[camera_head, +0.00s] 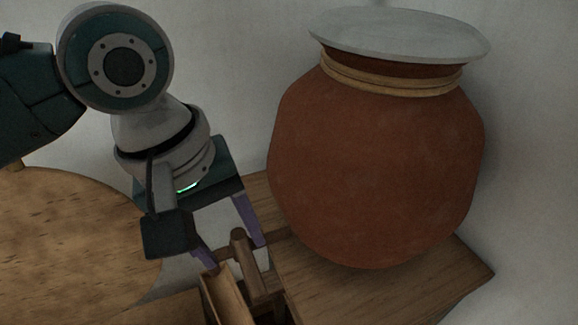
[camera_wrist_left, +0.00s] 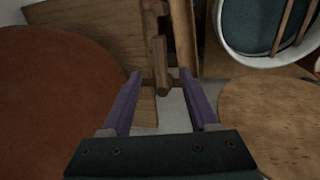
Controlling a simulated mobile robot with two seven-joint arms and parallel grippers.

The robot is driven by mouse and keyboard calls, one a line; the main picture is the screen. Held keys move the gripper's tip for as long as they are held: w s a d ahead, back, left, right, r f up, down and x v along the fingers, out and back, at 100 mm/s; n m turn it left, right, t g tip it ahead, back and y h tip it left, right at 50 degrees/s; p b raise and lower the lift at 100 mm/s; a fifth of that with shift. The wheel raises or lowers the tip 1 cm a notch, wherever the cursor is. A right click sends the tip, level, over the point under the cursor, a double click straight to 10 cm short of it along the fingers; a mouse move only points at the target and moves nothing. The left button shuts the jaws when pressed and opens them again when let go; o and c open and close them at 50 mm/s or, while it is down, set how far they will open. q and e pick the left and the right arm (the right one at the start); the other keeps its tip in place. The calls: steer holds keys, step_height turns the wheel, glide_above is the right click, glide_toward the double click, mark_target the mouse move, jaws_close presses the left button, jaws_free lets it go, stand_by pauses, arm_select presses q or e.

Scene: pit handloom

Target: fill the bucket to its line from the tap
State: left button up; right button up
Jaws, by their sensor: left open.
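I cannot make out the bucket, its line or a tap in either view. My left gripper (camera_head: 236,256) is open, with its purple fingers pointing down beside the wooden stand. In the left wrist view, the open fingers (camera_wrist_left: 160,74) lie on either side of an upright wooden peg (camera_wrist_left: 160,62). The peg also shows in the head view (camera_head: 241,252). I see no contact between fingers and peg. My right gripper is in neither view.
A big lidded clay pot (camera_head: 375,165) stands on a wooden stand (camera_head: 465,268) right of my left gripper. A round wooden top (camera_head: 75,235) lies to the left. A narrow wooden piece (camera_head: 226,300) is below the gripper. A pale wall closes the back.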

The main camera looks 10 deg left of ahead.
mark_target(250, 275)
arm_select(q)
steer(key=f, duration=0.2)
steer(key=d+f+b, duration=0.1)
steer(key=f, duration=0.4)
steer(key=shift+w+d+f, duration=0.15)
steer(key=shift+w+f, duration=0.2)
jaws_close()
stand_by(1.0)
